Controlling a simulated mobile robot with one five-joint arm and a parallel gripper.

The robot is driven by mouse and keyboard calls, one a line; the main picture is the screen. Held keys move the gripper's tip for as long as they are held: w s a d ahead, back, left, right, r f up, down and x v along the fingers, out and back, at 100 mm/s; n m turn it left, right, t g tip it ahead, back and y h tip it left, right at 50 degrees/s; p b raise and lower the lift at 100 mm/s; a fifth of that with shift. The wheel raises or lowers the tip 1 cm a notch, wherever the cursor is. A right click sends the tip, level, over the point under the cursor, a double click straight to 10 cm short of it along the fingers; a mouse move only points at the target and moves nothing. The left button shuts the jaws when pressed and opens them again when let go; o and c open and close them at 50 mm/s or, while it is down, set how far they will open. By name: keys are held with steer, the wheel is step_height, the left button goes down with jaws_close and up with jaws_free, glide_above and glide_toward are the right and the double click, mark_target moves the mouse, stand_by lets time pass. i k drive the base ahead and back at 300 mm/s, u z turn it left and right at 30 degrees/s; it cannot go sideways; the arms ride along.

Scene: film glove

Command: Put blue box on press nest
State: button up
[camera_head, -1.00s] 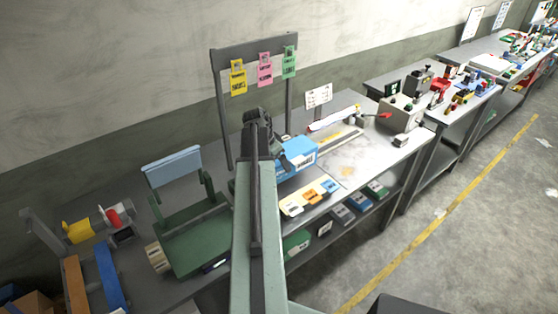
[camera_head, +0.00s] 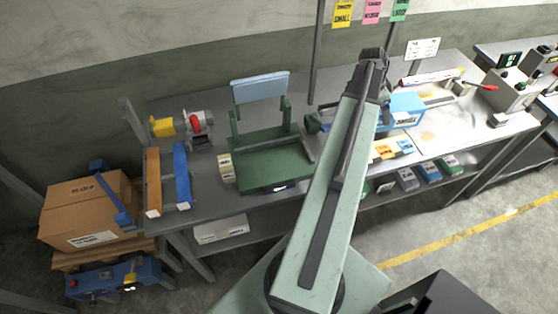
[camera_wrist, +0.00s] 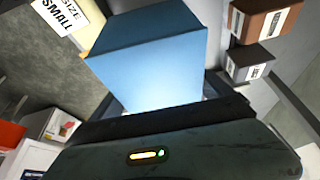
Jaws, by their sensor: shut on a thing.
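The blue box (camera_head: 402,107) shows right of my arm in the head view, over the grey bench. In the wrist view the blue box (camera_wrist: 150,55) fills the upper middle, directly in front of my gripper (camera_wrist: 165,118), which is shut on it. The arm hides much of the gripper and part of the box in the head view. The green press stands left of the arm, with a pale blue upper plate (camera_head: 260,88) and a flat green base (camera_head: 270,162). The base looks empty; I cannot make out a separate nest on it.
Yellow, pink and green size tags (camera_head: 372,10) hang at the back. A cream block (camera_head: 226,168) stands left of the press. Orange and blue rails (camera_head: 182,175) lie farther left, near a cardboard box (camera_head: 88,210). Small boxes (camera_head: 407,179) line the shelf below.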

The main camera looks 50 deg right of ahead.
mark_target(273, 163)
steer(key=z, duration=1.65)
